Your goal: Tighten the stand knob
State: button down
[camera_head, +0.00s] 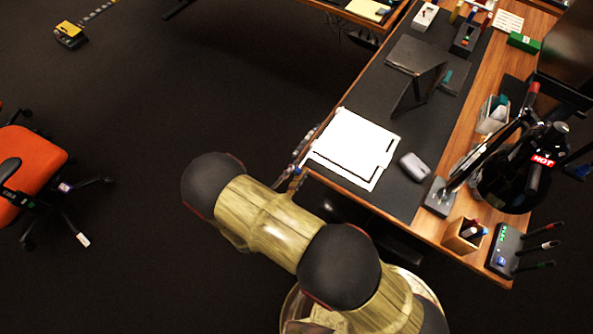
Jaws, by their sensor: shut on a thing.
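I cannot make out a stand knob. A desk lamp-like stand with a black head marked HOT (542,160) is at the right of the desk, on a grey base (440,196). A dark folding stand (420,72) is on the black desk mat, farther back.
White papers (353,145) and a grey mouse (414,166) lie on the desk mat (402,200). A wooden pen holder (463,236) and a panel with green lights (505,248) are near the right corner. An orange chair (32,165) stands at left. Dark floor between is clear.

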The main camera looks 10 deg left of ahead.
jog(key=c, duration=1.6)
grip_release()
jog(key=v, duration=0.7)
jog(key=shift+s+a, duration=0.1)
jog(key=shift+s, duration=0.2)
